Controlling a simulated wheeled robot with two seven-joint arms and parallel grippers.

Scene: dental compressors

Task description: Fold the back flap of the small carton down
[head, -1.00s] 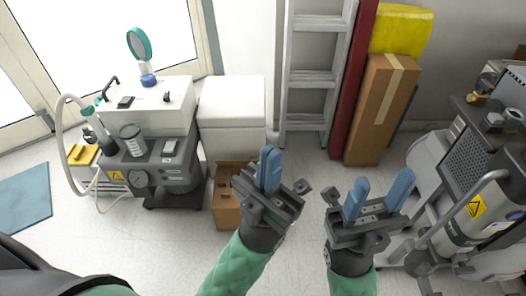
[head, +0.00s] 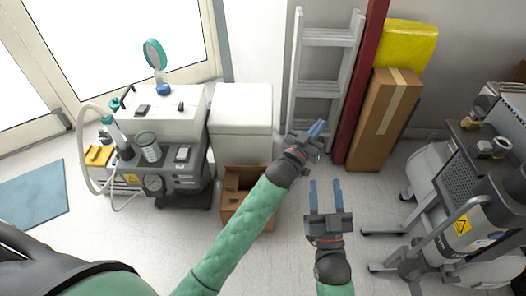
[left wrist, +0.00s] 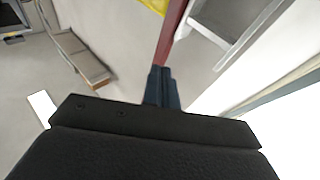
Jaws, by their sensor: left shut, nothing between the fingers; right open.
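The small brown carton (head: 230,202) stands on the floor in front of the white bin in the head view. Its top looks open, with the inside partly visible. My left forearm crosses in front of it and hides much of its right side, so the state of each flap is unclear. My left gripper (head: 318,129) is shut and empty, above and to the right of the carton. Its fingers (left wrist: 162,86) are together in the left wrist view, where I do not see the small carton. My right gripper (head: 325,186) is open and empty, right of the carton.
A white bin (head: 241,112) stands behind the carton, and a compressor unit (head: 178,178) stands to its left. A ladder (head: 325,85), a red post (head: 362,75) and a tall taped carton (head: 383,122) lean at the back. Another machine (head: 460,180) stands right.

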